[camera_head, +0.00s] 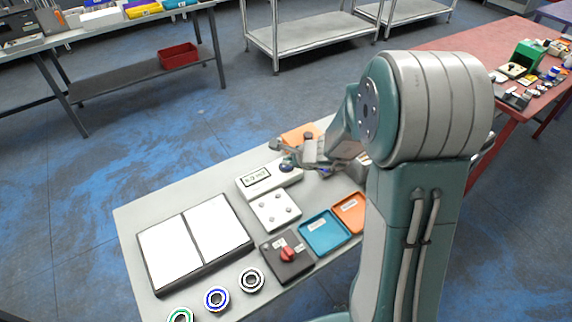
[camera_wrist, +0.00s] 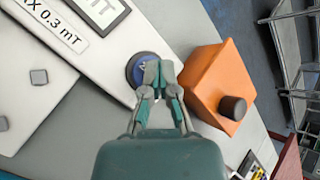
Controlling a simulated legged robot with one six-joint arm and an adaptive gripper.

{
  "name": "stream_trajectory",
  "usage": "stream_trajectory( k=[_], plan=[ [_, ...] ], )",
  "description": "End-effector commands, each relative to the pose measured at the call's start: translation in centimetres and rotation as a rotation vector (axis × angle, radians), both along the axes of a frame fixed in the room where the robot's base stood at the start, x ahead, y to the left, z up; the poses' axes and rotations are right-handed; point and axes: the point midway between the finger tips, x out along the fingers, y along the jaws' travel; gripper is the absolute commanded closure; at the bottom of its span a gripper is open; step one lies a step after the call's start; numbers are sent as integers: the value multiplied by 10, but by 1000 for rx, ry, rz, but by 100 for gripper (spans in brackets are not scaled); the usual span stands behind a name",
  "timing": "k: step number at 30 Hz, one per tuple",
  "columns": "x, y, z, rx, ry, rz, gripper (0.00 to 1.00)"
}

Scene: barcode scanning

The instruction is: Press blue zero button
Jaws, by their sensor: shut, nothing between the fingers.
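The blue zero button (camera_wrist: 135,68) is a round dark-blue knob on the end of a white meter (camera_wrist: 112,55) with a display. In the wrist view my gripper (camera_wrist: 151,68) is shut and empty, with its fingertips over the right part of the button and hiding some of it. I cannot tell whether they touch it. In the head view the meter (camera_head: 262,181) stands near the back of the table, and the button (camera_head: 287,163) shows at its right end. My gripper (camera_head: 279,148) is at the button there.
An orange block with a black knob (camera_wrist: 213,80) stands close right of my gripper. A white plate with several studs (camera_head: 275,209), a box with a red knob (camera_head: 288,255), a blue tray (camera_head: 325,231), an orange tray (camera_head: 350,212) and several rings (camera_head: 215,298) lie on the table.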

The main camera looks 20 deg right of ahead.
Motion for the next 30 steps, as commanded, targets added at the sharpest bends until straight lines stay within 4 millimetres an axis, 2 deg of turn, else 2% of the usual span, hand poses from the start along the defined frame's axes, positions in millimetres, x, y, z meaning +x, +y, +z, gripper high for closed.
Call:
stream_trajectory(
  k=[6, 17, 30],
  plan=[
    [0, 0, 11, -1, -2, 0, 100],
    [0, 0, 15, 0, -2, 0, 100],
    [1, 0, 52, -1, -3, 1, 100]
  ],
)
